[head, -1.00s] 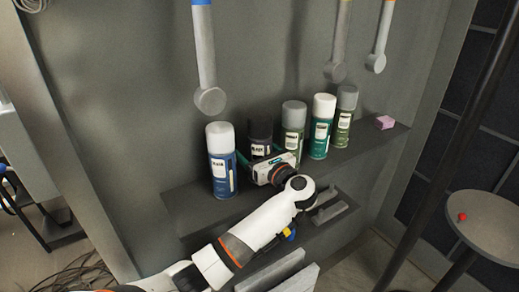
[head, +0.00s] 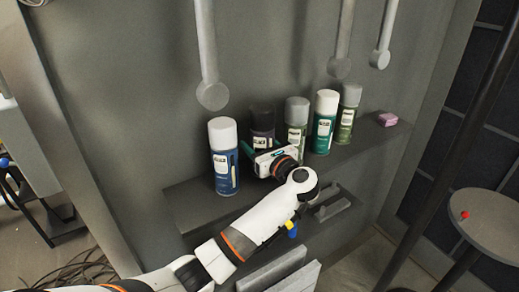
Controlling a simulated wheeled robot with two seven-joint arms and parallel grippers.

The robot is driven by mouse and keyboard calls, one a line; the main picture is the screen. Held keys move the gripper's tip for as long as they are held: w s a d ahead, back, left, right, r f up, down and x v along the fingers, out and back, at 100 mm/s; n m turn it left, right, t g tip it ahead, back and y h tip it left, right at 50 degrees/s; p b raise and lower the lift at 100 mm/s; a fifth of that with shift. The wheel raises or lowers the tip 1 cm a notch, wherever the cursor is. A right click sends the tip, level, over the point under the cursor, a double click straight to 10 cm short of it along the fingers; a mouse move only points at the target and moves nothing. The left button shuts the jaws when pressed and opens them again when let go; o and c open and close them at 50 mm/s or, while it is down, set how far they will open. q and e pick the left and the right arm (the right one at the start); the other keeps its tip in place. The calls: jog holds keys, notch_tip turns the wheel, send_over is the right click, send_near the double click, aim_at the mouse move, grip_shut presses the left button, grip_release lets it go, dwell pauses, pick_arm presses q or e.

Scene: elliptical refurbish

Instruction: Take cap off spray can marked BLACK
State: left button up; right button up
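The spray can with the black cap (head: 262,117) stands upright on the shelf, second from the left in the row. Its body is dark with a pale label whose wording is too small to read now. The cap is on the can. My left gripper (head: 271,160) is in front of the can's lower part, which it hides. My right gripper is not in view.
A blue can with a light cap (head: 223,160) stands to the left. Three green-toned cans, including a white-capped one (head: 323,122), stand to the right, then a pink block (head: 388,119). Grey tools (head: 212,95) hang above. A lower shelf holds a grey bracket (head: 332,208).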

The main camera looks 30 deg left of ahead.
aim_at(259, 115)
pick_arm(q)
notch_tip(259, 115, up, 9)
jog(key=shift+r+b, duration=0.1)
jog(key=shift+b, duration=0.95)
jog(key=o, duration=0.8)
jog(key=shift+c, duration=0.2)
jog(key=c, duration=1)
